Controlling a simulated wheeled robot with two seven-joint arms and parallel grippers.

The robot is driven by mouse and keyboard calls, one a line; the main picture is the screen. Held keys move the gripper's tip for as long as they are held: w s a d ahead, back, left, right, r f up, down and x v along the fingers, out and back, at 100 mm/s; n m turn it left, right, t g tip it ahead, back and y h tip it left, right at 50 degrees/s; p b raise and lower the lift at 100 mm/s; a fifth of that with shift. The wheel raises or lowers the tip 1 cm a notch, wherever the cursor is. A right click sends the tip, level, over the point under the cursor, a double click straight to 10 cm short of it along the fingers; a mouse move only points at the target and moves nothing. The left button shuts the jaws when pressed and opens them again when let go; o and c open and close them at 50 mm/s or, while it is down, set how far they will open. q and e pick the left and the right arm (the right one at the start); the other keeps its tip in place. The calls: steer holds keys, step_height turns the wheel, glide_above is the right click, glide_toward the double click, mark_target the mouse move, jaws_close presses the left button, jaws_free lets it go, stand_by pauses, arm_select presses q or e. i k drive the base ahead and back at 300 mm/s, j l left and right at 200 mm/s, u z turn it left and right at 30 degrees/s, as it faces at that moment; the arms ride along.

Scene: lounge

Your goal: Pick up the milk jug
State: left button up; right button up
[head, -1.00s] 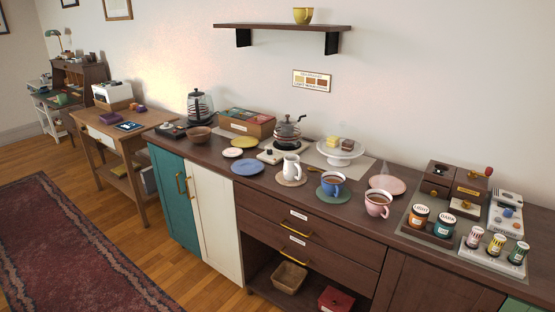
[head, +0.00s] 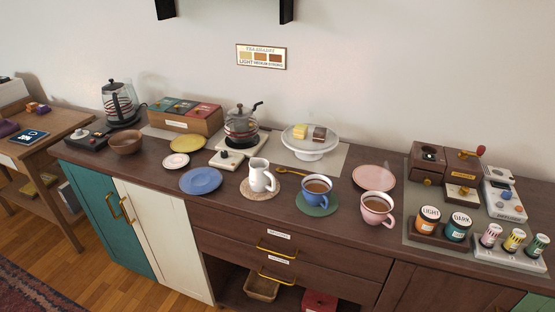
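The milk jug (head: 261,175) is small and white with a handle at its right side. It stands upright on a round woven coaster (head: 260,190) near the front of the dark wooden counter (head: 345,221). A blue plate lies to its left and a blue cup of brown drink stands to its right. Neither of my grippers shows in the head view.
Close around the jug are the blue plate (head: 201,181), the blue cup (head: 314,191), a spoon (head: 291,171) and a kettle on a burner (head: 241,126). A white cake stand (head: 309,146) is behind. The counter's front edge is just before the coaster.

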mark_target(260, 177)
steer(key=i+j+z, duration=0.15)
steer(key=j, duration=0.15)
steer(key=i+j+z, duration=0.2)
steer(key=j+z, duration=0.15)
steer(key=j, duration=0.25)
steer(key=i+j+z, duration=0.2)
steer(key=j, duration=0.15)
steer(key=k, duration=0.05)
